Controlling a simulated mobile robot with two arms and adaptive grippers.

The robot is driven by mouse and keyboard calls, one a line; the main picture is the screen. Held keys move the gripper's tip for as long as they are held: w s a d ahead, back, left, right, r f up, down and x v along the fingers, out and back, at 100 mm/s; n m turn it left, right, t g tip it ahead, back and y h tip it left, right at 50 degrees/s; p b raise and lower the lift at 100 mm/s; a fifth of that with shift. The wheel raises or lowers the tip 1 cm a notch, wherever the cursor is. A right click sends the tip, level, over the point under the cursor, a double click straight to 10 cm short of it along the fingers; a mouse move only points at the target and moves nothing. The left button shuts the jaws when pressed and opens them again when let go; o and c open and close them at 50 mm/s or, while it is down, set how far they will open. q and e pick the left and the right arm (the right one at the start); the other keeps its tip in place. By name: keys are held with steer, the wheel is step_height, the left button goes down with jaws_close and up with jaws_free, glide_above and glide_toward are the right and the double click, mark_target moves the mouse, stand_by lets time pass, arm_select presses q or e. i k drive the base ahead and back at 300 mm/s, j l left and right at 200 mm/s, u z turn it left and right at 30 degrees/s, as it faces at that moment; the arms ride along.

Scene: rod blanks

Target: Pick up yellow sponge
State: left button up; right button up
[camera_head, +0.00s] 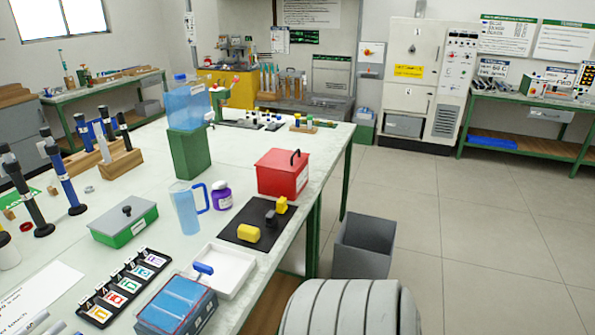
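A yellow rounded block (248,233), which looks like the yellow sponge, lies on the near part of a black mat (249,213) near the right edge of the workbench. A second, smaller yellow piece (282,204) is at the mat's far right corner. A dark grey piece (271,218) lies between them. I cannot tell for certain which yellow piece is the sponge. Neither of my grippers is in view, and nothing holds these pieces.
A red box (283,175) stands behind the mat. A white tray (234,264) and blue-lidded container (176,305) are nearer. A grey bin (362,245) stands beside the bench; the floor farther right is clear.

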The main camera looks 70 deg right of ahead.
mark_target(244, 232)
steer(key=z, duration=1.95)
